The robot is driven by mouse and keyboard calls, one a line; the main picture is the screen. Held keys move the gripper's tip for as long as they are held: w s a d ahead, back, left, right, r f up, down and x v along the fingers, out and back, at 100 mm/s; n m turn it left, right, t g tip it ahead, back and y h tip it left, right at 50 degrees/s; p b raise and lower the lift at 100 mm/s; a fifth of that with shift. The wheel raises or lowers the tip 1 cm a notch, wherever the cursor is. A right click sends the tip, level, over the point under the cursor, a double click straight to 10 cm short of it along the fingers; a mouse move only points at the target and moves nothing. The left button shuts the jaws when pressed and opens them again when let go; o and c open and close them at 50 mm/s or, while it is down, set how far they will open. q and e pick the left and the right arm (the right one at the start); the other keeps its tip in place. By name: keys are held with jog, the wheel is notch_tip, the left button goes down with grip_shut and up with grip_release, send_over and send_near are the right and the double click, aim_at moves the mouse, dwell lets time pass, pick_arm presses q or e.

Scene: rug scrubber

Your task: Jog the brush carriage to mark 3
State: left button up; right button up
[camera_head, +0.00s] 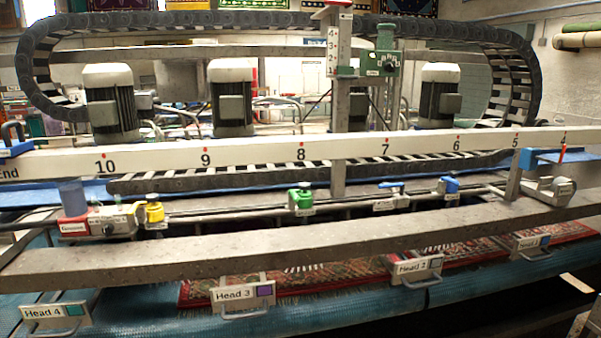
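The brush carriage appears to be the row of grey motors with white caps (232,97) behind the rail; its exact limits are hidden. A white scale rail (250,152) crosses the view, with red ticks and numbers falling from 10 at left to 4 at the right edge. Mark 3 on this rail is not in view. A small red pointer-like piece (562,152) shows near mark 4; I cannot tell what it is fixed to. Neither gripper shows.
A grey beam (300,240) runs across the front. Head plates, such as Head 3 (243,294), hang below over a red patterned rug (310,275). A post with a vertical scale (332,45) and a green dial box (387,62) stand mid-view. A cable chain (230,19) loops above.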

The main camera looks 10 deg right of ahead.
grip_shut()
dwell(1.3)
